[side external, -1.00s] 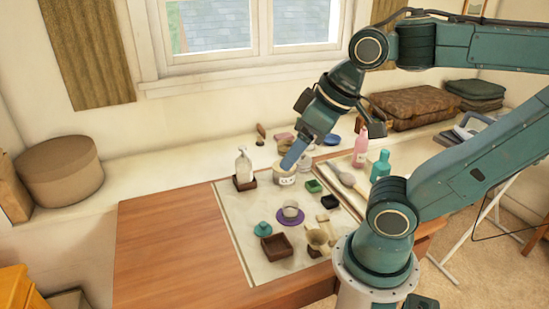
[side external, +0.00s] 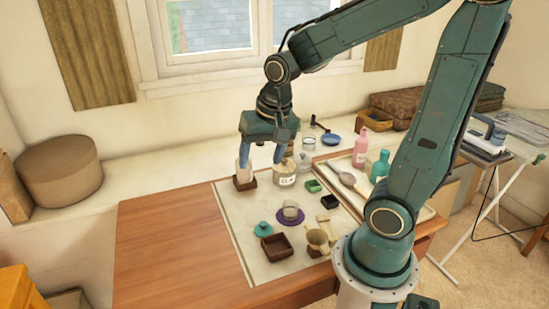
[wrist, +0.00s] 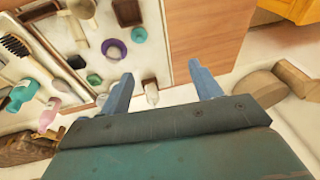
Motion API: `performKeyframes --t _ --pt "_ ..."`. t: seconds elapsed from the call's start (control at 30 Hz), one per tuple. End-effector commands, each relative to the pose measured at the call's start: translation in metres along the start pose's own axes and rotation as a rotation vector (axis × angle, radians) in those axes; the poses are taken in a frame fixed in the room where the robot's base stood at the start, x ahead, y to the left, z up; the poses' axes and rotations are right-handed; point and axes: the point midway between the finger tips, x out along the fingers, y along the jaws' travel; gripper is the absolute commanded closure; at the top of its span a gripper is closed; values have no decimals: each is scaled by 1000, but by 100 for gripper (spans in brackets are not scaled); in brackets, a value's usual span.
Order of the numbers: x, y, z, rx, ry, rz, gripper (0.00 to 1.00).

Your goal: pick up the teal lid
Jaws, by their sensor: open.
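The teal lid (side external: 263,230) is a small round disc with a knob. It lies on the pale mat (side external: 236,222), left of the purple saucer and just behind the square brown tray. In the wrist view the lid (wrist: 139,34) shows near the top, beyond my fingertips. My gripper (side external: 262,160) is open and points down at the back of the mat, well behind and above the lid. In the wrist view my gripper (wrist: 161,70) has its two blue fingers wide apart, with nothing held. The clear pump bottle (wrist: 151,93) shows between the fingers.
A pump bottle on a brown base (side external: 245,183) and a labelled jar (side external: 285,175) stand by my fingers. The purple saucer (side external: 281,219) holds a cup. The brown tray (side external: 277,246) is close in front of the lid. Bare wood (side external: 165,250) lies left of the mat.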

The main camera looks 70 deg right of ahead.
Motion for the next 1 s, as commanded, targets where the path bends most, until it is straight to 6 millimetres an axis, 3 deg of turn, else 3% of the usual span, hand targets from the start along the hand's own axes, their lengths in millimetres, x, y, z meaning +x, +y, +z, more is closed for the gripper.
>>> performKeyframes --t 0.3,0.7,1.0 --pt "64 13 -30 326 -74 82 36" --pt "145 43 -47 707 -137 187 36" --pt "169 53 -48 818 -149 218 36"
